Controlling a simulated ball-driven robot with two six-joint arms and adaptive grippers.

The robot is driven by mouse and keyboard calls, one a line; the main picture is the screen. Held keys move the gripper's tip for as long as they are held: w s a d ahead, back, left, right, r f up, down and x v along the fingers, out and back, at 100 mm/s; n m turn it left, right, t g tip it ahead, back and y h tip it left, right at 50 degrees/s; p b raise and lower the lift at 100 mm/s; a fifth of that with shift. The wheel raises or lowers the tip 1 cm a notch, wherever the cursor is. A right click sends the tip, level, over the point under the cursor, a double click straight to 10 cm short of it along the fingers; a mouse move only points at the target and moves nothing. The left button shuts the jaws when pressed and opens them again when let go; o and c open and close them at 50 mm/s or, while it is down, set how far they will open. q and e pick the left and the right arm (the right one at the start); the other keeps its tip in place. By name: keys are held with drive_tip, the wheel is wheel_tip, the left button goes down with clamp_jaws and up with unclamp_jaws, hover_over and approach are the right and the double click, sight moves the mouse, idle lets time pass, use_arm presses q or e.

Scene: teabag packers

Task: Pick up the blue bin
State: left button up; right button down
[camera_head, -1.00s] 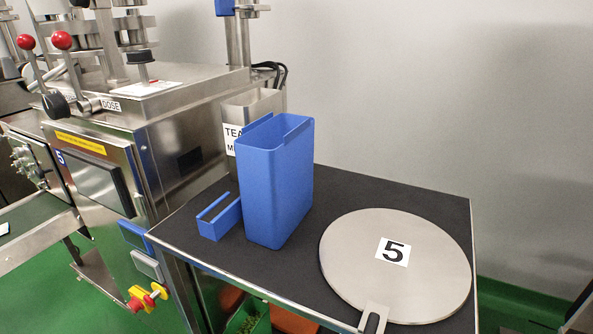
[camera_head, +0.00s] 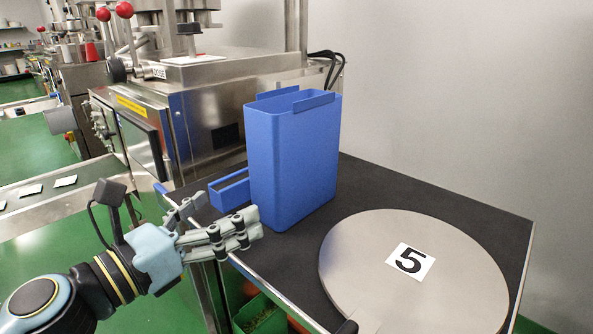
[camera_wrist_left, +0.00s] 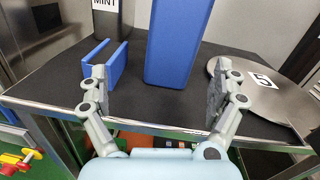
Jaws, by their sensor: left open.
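The tall blue bin (camera_head: 293,165) stands upright on the black table top (camera_head: 425,185), open at the top with raised flaps on its rim. It also shows in the left wrist view (camera_wrist_left: 178,45), beyond and between my fingers. My left gripper (camera_head: 222,222) is in front of the bin at the table's front edge, open and empty; its fingers also show spread in the left wrist view (camera_wrist_left: 160,90). A small low blue tray (camera_head: 229,190) sits to the left of the bin, partly hidden by it. My right gripper is not in view.
A round steel lid (camera_head: 413,285) marked 5 lies to the right of the bin. A steel machine (camera_head: 205,100) stands behind and to the left. A conveyor (camera_head: 75,200) with several white packets runs at the left. The table's back right is clear.

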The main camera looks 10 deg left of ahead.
sight(263, 200)
use_arm(q)
drive_tip(key=shift+w+d+f+m+g+h, duration=0.15)
drive_tip(key=shift+d+m+g+h, duration=0.1)
drive_tip(key=shift+d+m, duration=0.3)
drive_tip(key=shift+w+d+f+m+g+h, duration=0.15)
drive_tip(key=shift+d+m+g, duration=0.15)
drive_tip(key=shift+m, duration=0.35)
drive_tip(key=x, duration=0.4)
drive_tip(key=shift+d+p, duration=0.1)
drive_tip(key=shift+p, duration=0.25)
drive_tip(key=x, duration=0.5)
drive_tip(key=shift+w+d, duration=0.15)
drive_tip(key=shift+w, duration=0.15)
drive_tip(key=shift+c, duration=0.2)
drive_tip(key=c, duration=1.6)
